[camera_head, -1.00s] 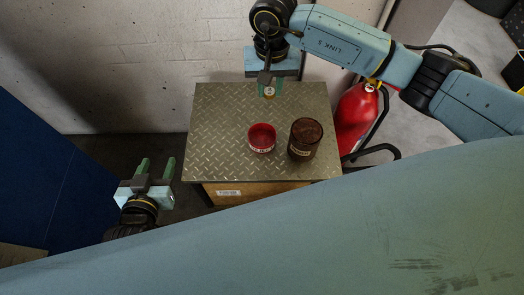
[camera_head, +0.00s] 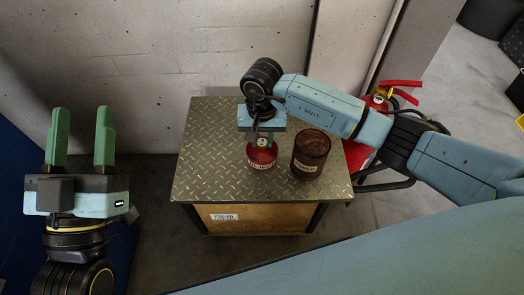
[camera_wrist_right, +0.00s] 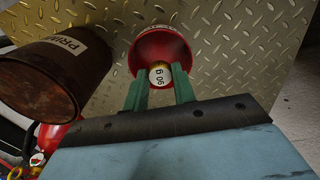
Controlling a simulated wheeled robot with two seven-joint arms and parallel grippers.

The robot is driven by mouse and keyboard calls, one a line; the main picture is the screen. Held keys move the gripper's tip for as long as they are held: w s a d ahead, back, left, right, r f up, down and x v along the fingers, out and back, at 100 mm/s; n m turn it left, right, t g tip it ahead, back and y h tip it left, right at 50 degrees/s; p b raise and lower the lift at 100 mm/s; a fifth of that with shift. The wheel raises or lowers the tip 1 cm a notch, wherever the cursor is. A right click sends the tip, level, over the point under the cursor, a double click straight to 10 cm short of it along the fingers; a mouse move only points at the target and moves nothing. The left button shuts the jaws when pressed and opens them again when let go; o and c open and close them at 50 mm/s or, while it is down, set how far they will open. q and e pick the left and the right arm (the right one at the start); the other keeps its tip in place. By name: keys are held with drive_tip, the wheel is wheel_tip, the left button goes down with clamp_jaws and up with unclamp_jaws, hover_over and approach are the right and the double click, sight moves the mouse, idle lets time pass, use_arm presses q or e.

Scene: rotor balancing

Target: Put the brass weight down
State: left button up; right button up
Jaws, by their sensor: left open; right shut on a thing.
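The brass weight (camera_wrist_right: 160,75) has a pale, printed round top and is held between the green fingertips of my right gripper (camera_wrist_right: 159,88). The weight's top also shows small in the head view (camera_head: 262,142). My right gripper (camera_head: 261,138) is shut on it, over the red cup (camera_head: 261,160). In the right wrist view the weight overlaps the mouth of the red cup (camera_wrist_right: 162,45); whether it touches the cup's floor I cannot tell. My left gripper (camera_head: 81,125) is open and empty, at the left, away from the table.
A dark brown labelled jar (camera_head: 310,153) stands just right of the red cup on the diamond-plate table (camera_head: 215,165). A red fire extinguisher (camera_head: 358,155) stands beyond the table's right edge. The table's left side is clear. A wall stands behind.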

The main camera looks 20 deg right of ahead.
sight(262, 143)
wheel_tip(262, 143, down, 4)
drive_tip(key=shift+r+b, duration=0.15)
drive_tip(key=shift+b, duration=0.65)
use_arm(q)
drive_tip(key=shift+s+a+r+t+h, duration=0.2)
drive_tip(key=shift+s+r+t, duration=0.3)
drive_tip(key=shift+t, duration=0.35)
drive_tip(key=shift+s+a+r+t+h, duration=0.1)
drive_tip(key=shift+s+r+t+h, duration=0.1)
drive_tip(key=shift+s+r+t, duration=0.4)
use_arm(e)
drive_tip(key=shift+f, duration=0.55)
use_arm(q)
drive_tip(key=shift+f+t, duration=0.25)
use_arm(e)
drive_tip(key=shift+f+b, duration=0.15)
drive_tip(key=shift+b, duration=0.2)
drive_tip(key=o, duration=0.7)
use_arm(q)
drive_tip(key=shift+s+r, duration=0.1)
drive_tip(key=shift+s, duration=0.1)
use_arm(e)
drive_tip(key=shift+o, duration=0.2)
